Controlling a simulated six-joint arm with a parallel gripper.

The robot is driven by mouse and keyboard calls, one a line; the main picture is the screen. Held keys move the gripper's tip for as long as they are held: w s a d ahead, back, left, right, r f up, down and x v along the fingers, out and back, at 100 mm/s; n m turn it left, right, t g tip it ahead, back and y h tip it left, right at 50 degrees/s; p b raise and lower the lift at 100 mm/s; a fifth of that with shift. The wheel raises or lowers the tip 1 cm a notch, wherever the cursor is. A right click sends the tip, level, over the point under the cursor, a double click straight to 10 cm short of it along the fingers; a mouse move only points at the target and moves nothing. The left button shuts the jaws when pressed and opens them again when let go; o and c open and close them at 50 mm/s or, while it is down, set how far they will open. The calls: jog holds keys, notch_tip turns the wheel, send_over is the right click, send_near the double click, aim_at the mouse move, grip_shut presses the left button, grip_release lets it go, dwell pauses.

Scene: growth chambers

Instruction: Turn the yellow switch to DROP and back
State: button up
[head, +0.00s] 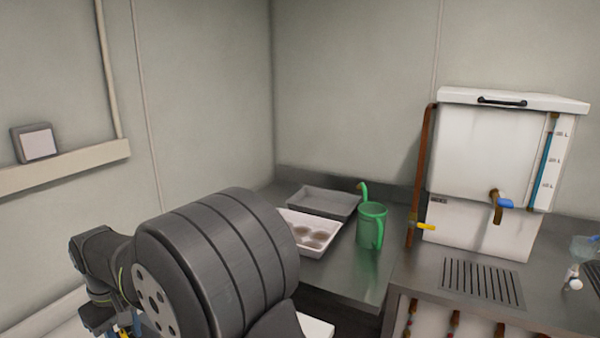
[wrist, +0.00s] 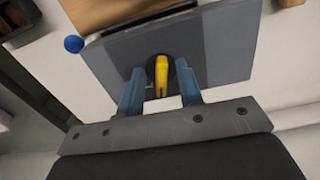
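The yellow switch (wrist: 161,76) shows in the wrist view. It is a yellow handle on a dark round base, set on a grey panel (wrist: 221,53). My gripper (wrist: 160,88) is open, with its two blue-grey fingers on either side of the switch and a gap visible on both sides. I cannot tell how far the fingertips are from the panel. No DROP lettering is readable. In the head view my arm is at the lower left, and the switch and the fingertips cannot be made out there.
A blue ball-like knob (wrist: 73,44) is beside the panel's upper left corner. In the head view, a green watering can (head: 371,228), a grey tray (head: 322,203) and a white tray (head: 291,217) stand on the steel counter. A white tank (head: 478,155) with a blue-handled tap stands to the right.

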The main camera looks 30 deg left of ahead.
jog(key=shift+r, duration=0.2)
dwell(0.4)
notch_tip(320, 180, up, 9)
jog(key=a+m, duration=0.1)
jog(key=m, duration=0.1)
notch_tip(320, 180, up, 8)
jog(key=m, duration=0.1)
send_over(123, 333)
jog(key=f, duration=1.1)
jog(key=d+f, duration=0.1)
jog(key=f, duration=0.5)
jog(key=shift+s, duration=0.15)
grip_shut()
